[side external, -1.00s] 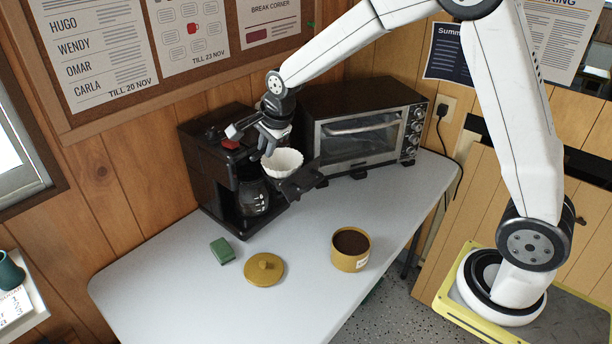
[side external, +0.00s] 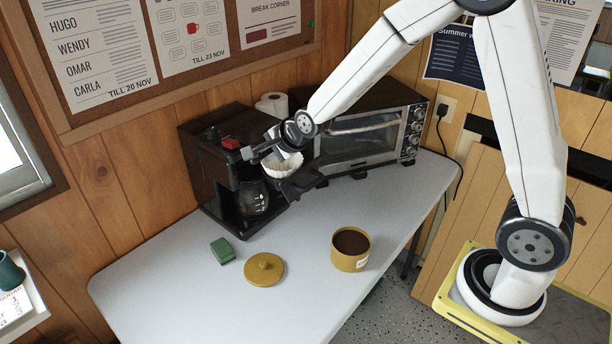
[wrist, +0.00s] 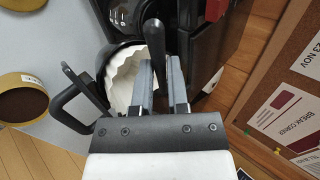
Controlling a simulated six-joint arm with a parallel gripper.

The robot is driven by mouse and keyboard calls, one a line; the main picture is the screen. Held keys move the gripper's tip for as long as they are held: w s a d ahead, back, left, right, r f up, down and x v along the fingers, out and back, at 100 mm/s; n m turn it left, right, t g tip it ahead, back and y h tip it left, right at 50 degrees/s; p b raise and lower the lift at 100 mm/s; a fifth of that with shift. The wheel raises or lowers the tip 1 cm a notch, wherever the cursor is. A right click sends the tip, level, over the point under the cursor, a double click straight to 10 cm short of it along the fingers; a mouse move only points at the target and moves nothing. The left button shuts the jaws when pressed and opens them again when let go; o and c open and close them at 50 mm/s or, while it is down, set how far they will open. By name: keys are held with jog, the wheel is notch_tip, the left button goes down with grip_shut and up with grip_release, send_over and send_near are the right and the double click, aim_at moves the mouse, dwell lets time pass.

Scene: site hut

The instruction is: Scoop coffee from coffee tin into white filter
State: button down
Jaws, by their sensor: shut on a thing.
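The coffee tin (side external: 350,262), mustard-coloured and open with dark coffee inside, stands on the table front right; it also shows at the left of the wrist view (wrist: 22,77). The white filter (side external: 281,168) sits in a black holder at the front of the coffee maker; its fluted inside shows in the wrist view (wrist: 121,76). My gripper (wrist: 159,68) is shut on a dark handle (wrist: 154,36), seemingly the scoop's, beside and over the filter's rim. The scoop's bowl is hidden, so I cannot tell whether it holds coffee. In the side view my gripper (side external: 268,152) is partly hidden by the wrist.
The black coffee maker (side external: 205,165) with its glass carafe (side external: 252,198) stands at the back left, close to my gripper. A toaster oven (side external: 368,105) stands right of it. A mustard lid (side external: 264,269) and green sponge (side external: 222,250) lie in front. The table's front is otherwise clear.

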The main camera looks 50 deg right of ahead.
jog(key=shift+s+f+t, duration=0.1)
jog(key=shift+f+t, duration=0.05)
jog(key=shift+t, duration=0.85)
jog(key=shift+t, duration=0.6)
notch_tip(320, 180, up, 14)
jog(key=g, duration=0.2)
jog(key=f+g, duration=0.3)
jog(key=w+f+g, duration=0.1)
jog(key=f+g, duration=0.3)
jog(key=f+g+y, duration=0.1)
jog(key=f+g, duration=0.2)
jog(key=f, duration=0.1)
jog(key=shift+w+f, duration=0.15)
jog(key=shift+f, duration=0.1)
dwell(1.4)
jog(key=shift+r, duration=0.1)
